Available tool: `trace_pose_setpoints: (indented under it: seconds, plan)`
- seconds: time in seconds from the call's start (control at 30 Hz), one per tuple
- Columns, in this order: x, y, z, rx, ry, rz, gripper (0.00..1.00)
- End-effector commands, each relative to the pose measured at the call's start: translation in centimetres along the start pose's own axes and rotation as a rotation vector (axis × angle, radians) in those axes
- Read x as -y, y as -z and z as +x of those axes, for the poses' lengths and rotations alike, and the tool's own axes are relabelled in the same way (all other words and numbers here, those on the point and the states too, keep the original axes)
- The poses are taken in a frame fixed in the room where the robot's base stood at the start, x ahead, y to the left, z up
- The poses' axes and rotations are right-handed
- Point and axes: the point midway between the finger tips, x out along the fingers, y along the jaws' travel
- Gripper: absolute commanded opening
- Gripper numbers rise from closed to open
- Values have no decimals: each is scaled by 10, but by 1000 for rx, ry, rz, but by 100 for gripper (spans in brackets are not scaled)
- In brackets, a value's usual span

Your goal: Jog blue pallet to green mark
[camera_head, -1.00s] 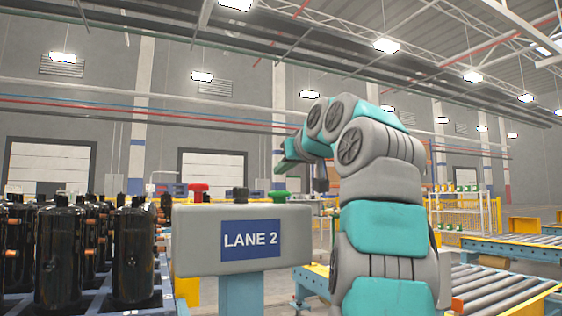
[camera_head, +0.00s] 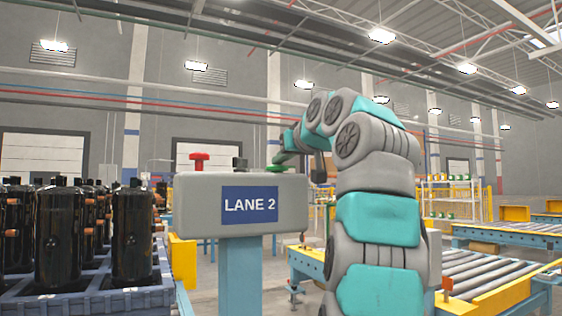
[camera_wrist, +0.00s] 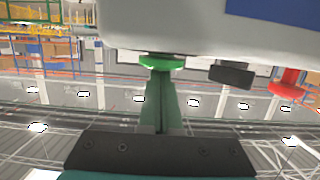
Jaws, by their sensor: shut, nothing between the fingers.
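The blue pallet (camera_head: 100,301) is at the lower left of the head view and carries several black compressors (camera_head: 132,235). A grey control box (camera_head: 190,212) labelled LANE 2 stands to its right, with red (camera_head: 199,160), black (camera_head: 239,163) and green (camera_head: 277,169) buttons on top. My gripper is shut and empty, at the green button. In the wrist view its fingertips (camera_wrist: 161,72) meet the green button (camera_wrist: 162,61) and appear to touch it. I cannot tell whether the button is pressed down. No green mark for the pallet is visible.
The box stands on a blue-grey post (camera_head: 239,275). A yellow block (camera_head: 183,262) is behind, between pallet and post. Roller conveyors (camera_head: 485,272) with yellow rails run at the right, behind my arm. Black and red buttons (camera_wrist: 287,83) sit beside my fingers in the wrist view.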

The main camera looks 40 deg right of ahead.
Motion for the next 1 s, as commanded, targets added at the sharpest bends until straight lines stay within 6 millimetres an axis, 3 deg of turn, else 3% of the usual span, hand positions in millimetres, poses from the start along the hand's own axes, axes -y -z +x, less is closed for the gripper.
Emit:
trace_pose_setpoints:
  seconds: [0.03,1.0]
  plan:
    - [0,-10,5,21,3,3,0]
    - [-4,-20,13,50,3,10,0]
